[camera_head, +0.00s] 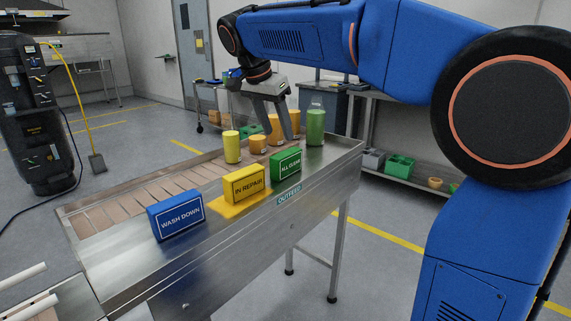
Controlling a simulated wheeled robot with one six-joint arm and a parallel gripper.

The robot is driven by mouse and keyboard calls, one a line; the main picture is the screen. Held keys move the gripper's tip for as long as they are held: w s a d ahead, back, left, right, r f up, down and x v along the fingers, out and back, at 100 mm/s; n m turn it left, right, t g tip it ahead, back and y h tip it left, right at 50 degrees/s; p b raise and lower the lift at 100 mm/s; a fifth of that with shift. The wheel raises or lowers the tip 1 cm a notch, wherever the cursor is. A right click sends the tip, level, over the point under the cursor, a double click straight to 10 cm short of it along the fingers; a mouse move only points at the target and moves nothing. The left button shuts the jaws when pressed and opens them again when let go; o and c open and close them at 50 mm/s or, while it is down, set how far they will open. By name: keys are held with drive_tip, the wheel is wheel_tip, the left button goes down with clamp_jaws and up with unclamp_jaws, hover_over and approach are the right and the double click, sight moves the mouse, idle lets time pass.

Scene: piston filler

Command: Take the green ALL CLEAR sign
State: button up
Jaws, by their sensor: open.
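The green ALL CLEAR sign (286,164) stands upright on the right part of the steel outfeed table (330,166). The yellow IN REPAIR sign (244,184) stands to its left on a yellow patch. The blue WASH DOWN sign (175,217) stands farther left. My gripper (277,138) points down with its two fingers apart. In the picture it is above and slightly left of the green sign, seemingly behind it over the group of containers. It holds nothing that I can see.
A yellow container (232,147), a short orange one (257,144) and a tall green one (316,127) stand behind the signs, close to my gripper. More orange containers are partly hidden by the fingers. A slatted conveyor (150,196) runs left. Floor in front is clear.

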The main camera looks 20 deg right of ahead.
sight(285, 153)
drive_tip(key=x, duration=0.7)
drive_tip(key=shift+f, duration=0.1)
drive_tip(key=shift+a+x, duration=0.2)
drive_tip(key=shift+x, duration=2.4)
drive_tip(key=shift+s+f, duration=0.2)
drive_tip(key=shift+f, duration=0.2)
drive_tip(key=shift+c, duration=0.3)
drive_tip(key=c, duration=1.1)
drive_tip(key=shift+r, duration=0.1)
